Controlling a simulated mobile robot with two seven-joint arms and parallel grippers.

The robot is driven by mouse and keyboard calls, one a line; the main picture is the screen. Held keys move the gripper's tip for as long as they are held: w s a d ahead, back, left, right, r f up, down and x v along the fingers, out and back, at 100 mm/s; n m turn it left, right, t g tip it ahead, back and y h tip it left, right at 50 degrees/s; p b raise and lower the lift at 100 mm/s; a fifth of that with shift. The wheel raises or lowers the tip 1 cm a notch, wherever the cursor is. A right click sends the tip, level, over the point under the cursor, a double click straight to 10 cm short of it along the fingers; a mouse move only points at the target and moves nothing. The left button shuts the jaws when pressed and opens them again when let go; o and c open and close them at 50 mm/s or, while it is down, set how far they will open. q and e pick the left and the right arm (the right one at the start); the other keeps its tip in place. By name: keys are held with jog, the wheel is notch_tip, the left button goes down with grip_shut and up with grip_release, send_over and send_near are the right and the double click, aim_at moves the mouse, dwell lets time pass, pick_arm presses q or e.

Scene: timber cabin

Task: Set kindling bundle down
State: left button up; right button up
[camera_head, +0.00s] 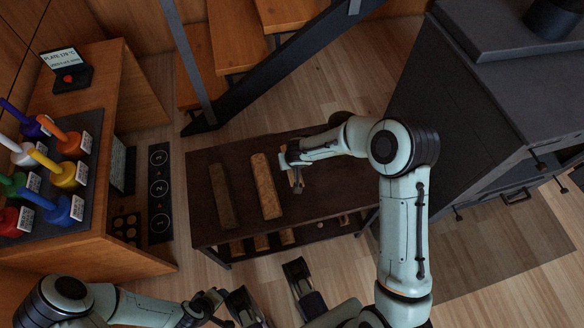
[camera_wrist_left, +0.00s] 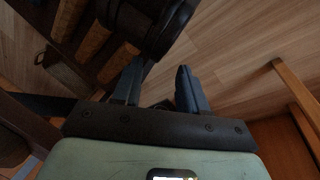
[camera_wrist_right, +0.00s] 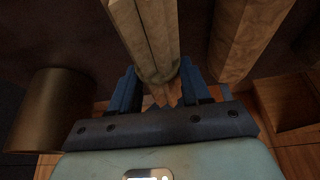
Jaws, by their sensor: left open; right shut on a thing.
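My right gripper (camera_head: 290,160) is over the right part of the dark rack's top (camera_head: 325,190). It is shut on a kindling bundle (camera_wrist_right: 150,35), a pale bundle of split sticks that runs between the fingers in the right wrist view. In the head view the gripper hides most of it, and I cannot tell whether it touches the rack top. A light wooden piece (camera_head: 266,185) lies left of the gripper, and a darker piece (camera_head: 222,195) lies further left. My left gripper (camera_wrist_left: 158,88) is open and empty, low in front of the rack.
More wooden pieces (camera_head: 261,242) lie on the rack's lower shelf. A brass-coloured cylinder (camera_wrist_right: 45,110) shows in the right wrist view. A black stove-like cabinet (camera_head: 470,110) stands right, a wooden bench (camera_head: 110,110) with several coloured handled things left, stairs (camera_head: 235,35) behind.

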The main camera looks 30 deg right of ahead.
pick_arm(q)
jog(key=shift+w+a+f+t+b, duration=0.2)
jog(key=shift+w+a+f, duration=0.1)
jog(key=shift+w, duration=0.15)
jog(key=shift+w+a+f+t+b, duration=0.1)
jog(key=shift+w+a+f+b, duration=0.1)
jog(key=shift+w+f, duration=0.15)
pick_arm(e)
jog(key=shift+f, duration=1.7)
jog(key=shift+f, duration=0.2)
jog(key=o, duration=1.1)
pick_arm(q)
jog(key=shift+w+f, duration=0.15)
jog(key=shift+f, duration=0.05)
jog(key=shift+r, duration=0.1)
pick_arm(e)
jog(key=shift+r, duration=0.1)
